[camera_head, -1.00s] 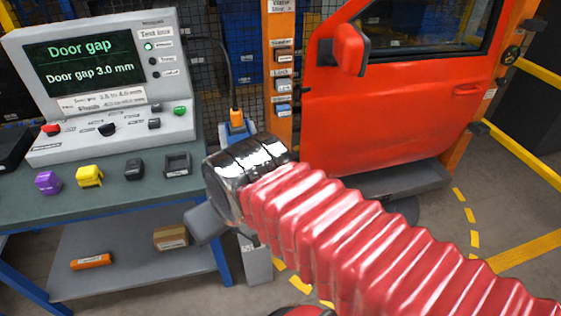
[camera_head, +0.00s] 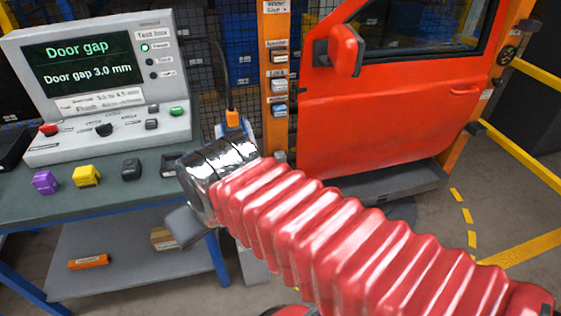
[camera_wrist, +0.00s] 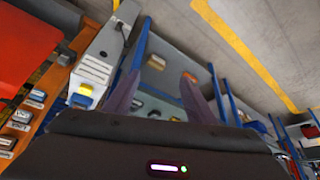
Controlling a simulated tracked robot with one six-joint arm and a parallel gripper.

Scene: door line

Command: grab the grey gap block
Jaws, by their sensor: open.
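The grey gap block (camera_head: 131,169) appears to be the small dark grey block on the workbench, right of a yellow block (camera_head: 86,176) and a purple block (camera_head: 45,182). It stands apart from my gripper. In the wrist view my gripper (camera_wrist: 162,76) has its two fingers spread, with nothing held between them. In the head view its grey end shows in front of the bench's right edge, below the bench top; its fingertips are hard to make out there. I cannot pick out the grey block in the wrist view.
A test box (camera_head: 100,85) with a screen reading "Door gap 3.0 mm" stands behind the blocks. A lower shelf (camera_head: 130,255) holds an orange item (camera_head: 88,262). A red door (camera_head: 390,120) stands right.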

